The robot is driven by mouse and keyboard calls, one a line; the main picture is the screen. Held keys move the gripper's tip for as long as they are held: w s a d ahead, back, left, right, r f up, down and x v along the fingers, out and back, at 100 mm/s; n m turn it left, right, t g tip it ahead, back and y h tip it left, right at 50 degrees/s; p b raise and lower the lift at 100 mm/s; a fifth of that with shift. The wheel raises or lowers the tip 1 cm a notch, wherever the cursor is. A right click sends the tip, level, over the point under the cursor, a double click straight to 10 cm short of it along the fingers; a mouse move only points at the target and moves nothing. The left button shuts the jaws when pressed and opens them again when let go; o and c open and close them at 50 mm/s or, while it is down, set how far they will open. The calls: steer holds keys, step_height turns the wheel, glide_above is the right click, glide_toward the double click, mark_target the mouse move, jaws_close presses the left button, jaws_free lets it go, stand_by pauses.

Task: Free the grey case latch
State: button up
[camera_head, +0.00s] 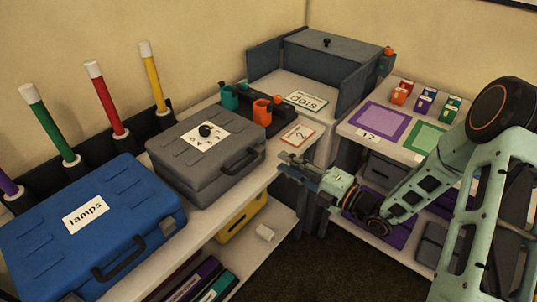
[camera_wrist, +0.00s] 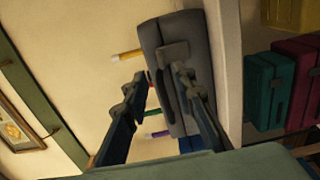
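The grey case (camera_head: 192,178) sits on the left counter with a black knob and a white label on its lid. Its handle (camera_head: 243,162) faces my gripper. The case (camera_wrist: 170,32) also shows in the wrist view, turned on its side. A paler grey block (camera_wrist: 172,53) on it may be the latch; I cannot tell for sure. My gripper (camera_head: 284,161) is right of the case and apart from it in the head view. In the wrist view its two fingers (camera_wrist: 162,85) are spread with nothing between them. The right finger hides part of the case front.
A blue case (camera_head: 125,205) labelled "lamps" stands left of the grey case. Coloured wands (camera_head: 107,103) rise behind. A dark rack (camera_head: 262,112) with teal and orange pieces is behind and right. A side counter (camera_head: 352,128) holds coloured mats and small boxes.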

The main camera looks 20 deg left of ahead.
steer(key=x, duration=0.7)
steer(key=shift+a, duration=0.15)
jaws_close()
